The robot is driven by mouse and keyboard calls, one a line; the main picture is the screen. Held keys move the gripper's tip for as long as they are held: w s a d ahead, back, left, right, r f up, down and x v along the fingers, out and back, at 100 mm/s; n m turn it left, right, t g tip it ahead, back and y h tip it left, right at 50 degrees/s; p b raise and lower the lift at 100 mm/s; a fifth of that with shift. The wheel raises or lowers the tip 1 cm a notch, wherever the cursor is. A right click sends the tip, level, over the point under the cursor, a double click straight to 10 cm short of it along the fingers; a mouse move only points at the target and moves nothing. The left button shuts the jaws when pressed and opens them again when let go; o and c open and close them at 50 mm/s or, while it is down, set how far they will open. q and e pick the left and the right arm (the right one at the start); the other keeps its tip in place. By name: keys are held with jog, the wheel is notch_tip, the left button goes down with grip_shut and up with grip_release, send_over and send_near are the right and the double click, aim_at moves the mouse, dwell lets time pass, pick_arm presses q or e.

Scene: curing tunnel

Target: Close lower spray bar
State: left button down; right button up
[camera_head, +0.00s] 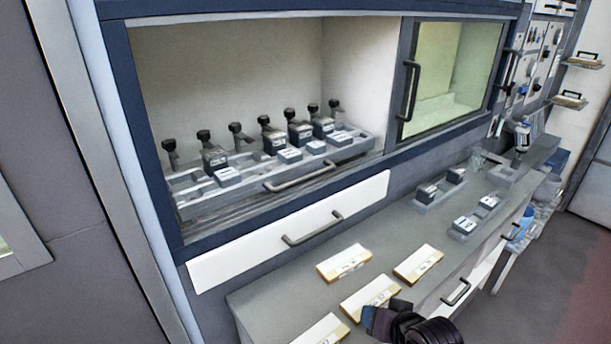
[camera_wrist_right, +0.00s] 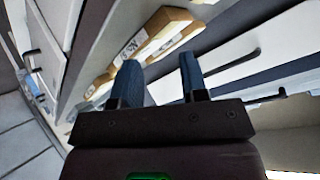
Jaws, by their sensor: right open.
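The curing tunnel has a wide opening with a rack (camera_head: 345,153) inside that carries a row of black-knobbed clamps and grey blocks. A grey bar handle (camera_head: 300,178) runs along the front of this rack. Below the opening is a white front panel (camera_head: 235,256) with a dark bar handle (camera_head: 312,229). I cannot tell which of these parts is the lower spray bar. My right gripper (camera_head: 378,320) is low over the counter, apart from both handles. In the right wrist view its two blue fingers (camera_wrist_right: 160,80) are spread with nothing between them. My left gripper is out of view.
Several labelled blocks (camera_head: 344,262) lie on the grey counter (camera_head: 275,296) below the panel. Small trays (camera_head: 463,231) with grey blocks stand further right. A sliding glass door (camera_head: 450,75) with a black handle is right of the opening. Drawer handles (camera_head: 456,292) project from the counter's front.

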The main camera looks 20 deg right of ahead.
jog(key=w+a+r+m+t+y, duration=0.15)
jog(key=w+r+m, duration=0.25)
jog(key=w+r, duration=0.55)
jog(key=m+t+y+p, duration=0.1)
jog(key=m+t+y, duration=0.2)
jog(key=m, duration=0.2)
send_near(308, 179)
jog(key=p+x, duration=0.1)
jog(key=x, duration=0.9)
jog(key=shift+w+a+f, duration=0.1)
jog(key=shift+w, duration=0.25)
grip_shut()
